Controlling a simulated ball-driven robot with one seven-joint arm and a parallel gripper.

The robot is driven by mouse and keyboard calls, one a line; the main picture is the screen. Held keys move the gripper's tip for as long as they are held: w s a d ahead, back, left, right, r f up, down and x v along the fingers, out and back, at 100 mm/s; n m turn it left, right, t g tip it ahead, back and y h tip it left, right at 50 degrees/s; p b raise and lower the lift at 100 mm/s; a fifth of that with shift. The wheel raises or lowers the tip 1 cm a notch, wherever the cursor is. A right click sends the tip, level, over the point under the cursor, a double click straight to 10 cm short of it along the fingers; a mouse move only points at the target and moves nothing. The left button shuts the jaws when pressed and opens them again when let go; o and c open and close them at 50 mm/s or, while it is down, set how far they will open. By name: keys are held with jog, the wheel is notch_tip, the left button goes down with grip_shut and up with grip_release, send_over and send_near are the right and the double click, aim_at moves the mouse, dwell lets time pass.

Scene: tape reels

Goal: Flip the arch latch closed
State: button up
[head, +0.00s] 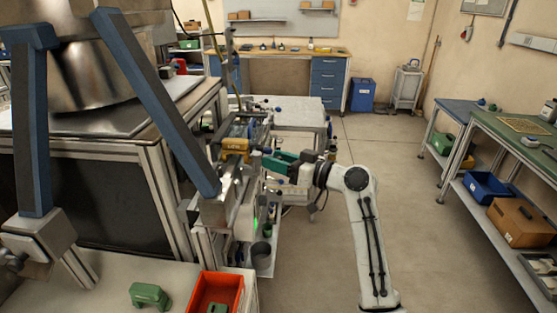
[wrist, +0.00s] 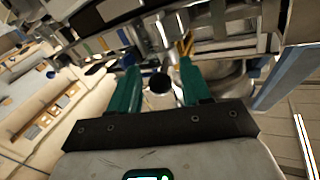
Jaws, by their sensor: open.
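My gripper (head: 277,159) has green fingers and reaches left toward a metal machine (head: 226,200) in the head view. In the wrist view my gripper (wrist: 159,84) is open, its two fingers apart. A dark round knob or rod end (wrist: 160,83) shows between the fingers; I cannot tell whether they touch it. A yellow block (head: 235,147) sits on the machine just left of the fingers in the head view. I cannot make out the arch latch for sure among the machine's parts, nor whether it is open or closed.
A red bin (head: 215,293) and a green part (head: 150,295) are on the near bench. A green-topped table (head: 510,140) with boxes stands at right. A workbench with blue drawers (head: 328,82) is at the back. The floor (head: 400,180) between is clear.

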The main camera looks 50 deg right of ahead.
grip_shut()
jog(key=y+b, duration=0.1)
jog(key=b, duration=0.1)
jog(key=n+b, duration=0.1)
jog(key=shift+w+d+f+y+b, duration=0.15)
jog(key=shift+d+f+y+b, duration=0.15)
jog(key=shift+d+y+b, duration=0.1)
jog(key=shift+w+d+r+n+g+y+b, duration=0.1)
jog(key=shift+r+n+g+y+b, duration=0.05)
jog(key=shift+n+g+y+b, duration=0.4)
jog(key=shift+w+d+r+n+g+y+b, duration=0.1)
jog(key=shift+n+g+y+b, duration=0.2)
jog(key=shift+y+b, duration=0.3)
grip_release()
